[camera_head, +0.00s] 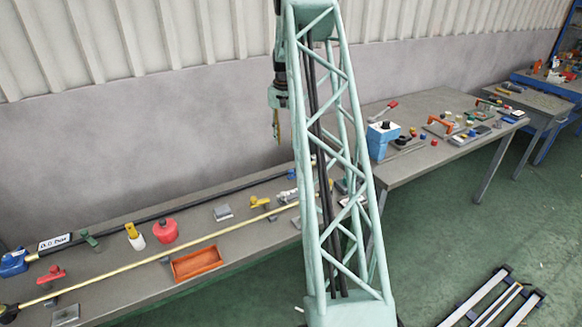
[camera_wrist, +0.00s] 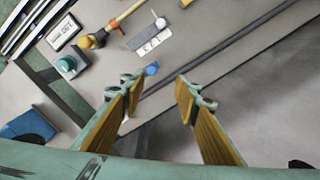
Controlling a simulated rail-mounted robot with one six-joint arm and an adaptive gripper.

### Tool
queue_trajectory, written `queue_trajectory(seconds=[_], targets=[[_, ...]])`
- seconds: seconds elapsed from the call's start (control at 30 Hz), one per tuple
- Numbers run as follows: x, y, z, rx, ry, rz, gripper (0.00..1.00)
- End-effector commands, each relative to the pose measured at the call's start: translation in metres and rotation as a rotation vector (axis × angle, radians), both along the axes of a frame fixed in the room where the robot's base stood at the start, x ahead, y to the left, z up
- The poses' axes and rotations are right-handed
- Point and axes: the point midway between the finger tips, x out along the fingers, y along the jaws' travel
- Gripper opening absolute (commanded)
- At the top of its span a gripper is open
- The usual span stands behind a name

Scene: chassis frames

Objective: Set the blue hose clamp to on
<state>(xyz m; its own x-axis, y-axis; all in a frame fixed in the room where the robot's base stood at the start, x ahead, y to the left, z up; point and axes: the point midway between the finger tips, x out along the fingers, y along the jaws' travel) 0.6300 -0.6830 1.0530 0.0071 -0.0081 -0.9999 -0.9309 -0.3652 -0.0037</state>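A small blue part, which looks like the blue hose clamp (camera_head: 292,173), sits by the dark hose (camera_head: 190,205) near the back of the long bench, just left of my column. In the wrist view a blue rounded part (camera_wrist: 152,69) shows beyond and between my fingertips, beside the dark hose (camera_wrist: 215,52). Its handle position is too small to tell. My gripper (camera_wrist: 158,88) is open and empty, its two yellow-padded fingers well apart. In the head view my gripper (camera_head: 276,130) hangs above the bench, apart from the clamp, partly beside my column.
A yellow hose (camera_head: 190,248) runs along the bench with a yellow clamp (camera_head: 259,202) near it. A green clamp (camera_head: 88,237), red clamp (camera_head: 50,274), red pot (camera_head: 165,231) and orange tray (camera_head: 197,263) stand left. A wall closes off the back.

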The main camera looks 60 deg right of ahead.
Motion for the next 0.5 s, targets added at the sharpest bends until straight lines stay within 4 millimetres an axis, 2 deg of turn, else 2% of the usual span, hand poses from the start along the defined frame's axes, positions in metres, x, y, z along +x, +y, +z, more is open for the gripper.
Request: queue_trajectory(seconds=[0.2,0.5], targets=[[-0.010,-0.022,-0.018,0.008,0.006,-0.033,0.29],[-0.012,-0.026,-0.022,0.008,0.007,-0.040,0.29]])
